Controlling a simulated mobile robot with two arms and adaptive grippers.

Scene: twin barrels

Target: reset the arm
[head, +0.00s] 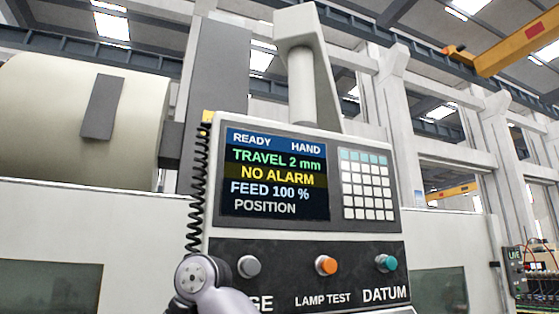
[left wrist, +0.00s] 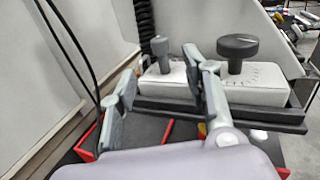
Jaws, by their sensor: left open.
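Beyond the fingers is a white control box (left wrist: 270,88) with a large dark knob (left wrist: 237,48) and a smaller grey knob (left wrist: 159,46). The fingers overlap the box in the picture; I cannot tell whether they touch it. In the head view a rounded joint of my arm (head: 203,278) shows at the bottom, in front of the machine panel. The left fingers do not show there. My right gripper is in neither view.
The control panel (head: 300,180) has a screen (head: 275,175) reading READY, HAND, NO ALARM, with grey, orange and teal buttons below. A coiled black cable (head: 197,185) hangs at its left. A red-edged dark tray (left wrist: 150,130) lies under the gripper; black cables (left wrist: 70,50) hang left.

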